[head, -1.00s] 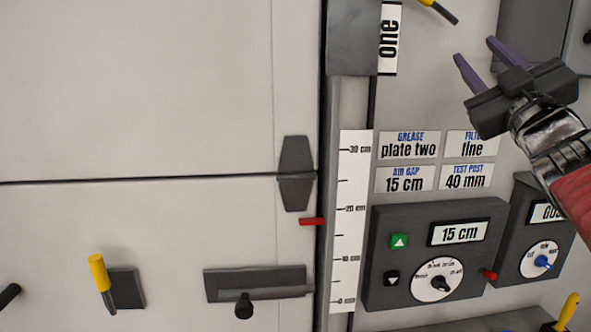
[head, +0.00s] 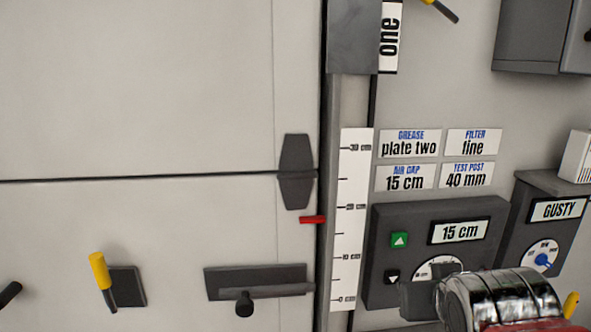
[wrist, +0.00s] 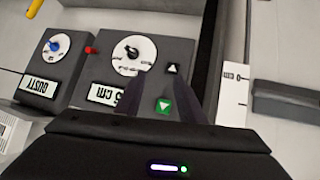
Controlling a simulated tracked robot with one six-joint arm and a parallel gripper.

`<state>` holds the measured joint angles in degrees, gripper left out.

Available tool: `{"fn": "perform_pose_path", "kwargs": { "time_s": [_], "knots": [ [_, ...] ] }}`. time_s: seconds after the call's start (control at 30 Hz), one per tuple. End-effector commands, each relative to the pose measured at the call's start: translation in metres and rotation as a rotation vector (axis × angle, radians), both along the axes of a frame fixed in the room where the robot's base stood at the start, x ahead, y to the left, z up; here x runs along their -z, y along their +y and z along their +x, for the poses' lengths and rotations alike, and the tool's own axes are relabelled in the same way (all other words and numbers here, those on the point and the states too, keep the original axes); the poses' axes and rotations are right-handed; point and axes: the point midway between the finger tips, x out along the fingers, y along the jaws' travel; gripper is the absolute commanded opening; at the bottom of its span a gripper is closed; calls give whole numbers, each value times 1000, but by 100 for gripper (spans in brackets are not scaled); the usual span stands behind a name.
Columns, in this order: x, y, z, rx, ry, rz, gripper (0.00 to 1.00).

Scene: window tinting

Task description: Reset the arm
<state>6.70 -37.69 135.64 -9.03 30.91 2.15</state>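My gripper (head: 420,298) is low at the right in the head view, in front of the lower part of the dark air-gap box (head: 385,235). It covers part of that box's dial (head: 436,264). Its fingers are not clear there. In the wrist view, the two dark fingers of my gripper (wrist: 176,85) stand apart with nothing between them. They point towards the same box, which appears upside down with its dial (wrist: 132,54) and green button (wrist: 163,106).
A second dark box reading "GUSTY" (head: 558,209) stands to the right. A scale strip (head: 349,230) and a red pointer (head: 312,219) are left of the boxes. A yellow-handled lever (head: 99,272) and a dark ledge (head: 255,282) are on the panel at left.

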Motion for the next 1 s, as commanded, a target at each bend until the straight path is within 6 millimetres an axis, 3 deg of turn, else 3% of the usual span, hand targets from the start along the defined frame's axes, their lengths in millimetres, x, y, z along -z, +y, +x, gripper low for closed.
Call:
{"fn": "perform_pose_path", "kwargs": {
  "time_s": [0.1, 0.2, 0.33, 0.47, 1.0],
  "knots": [
    [44, 26, -37, -33, 151, 61, 36],
    [74, 45, -68, -59, 267, 105, 36],
    [96, 61, -96, -86, 365, 139, 36],
    [103, 66, -105, -93, 397, 149, 36],
    [103, 65, -104, -91, 395, 148, 36]
  ]
}}
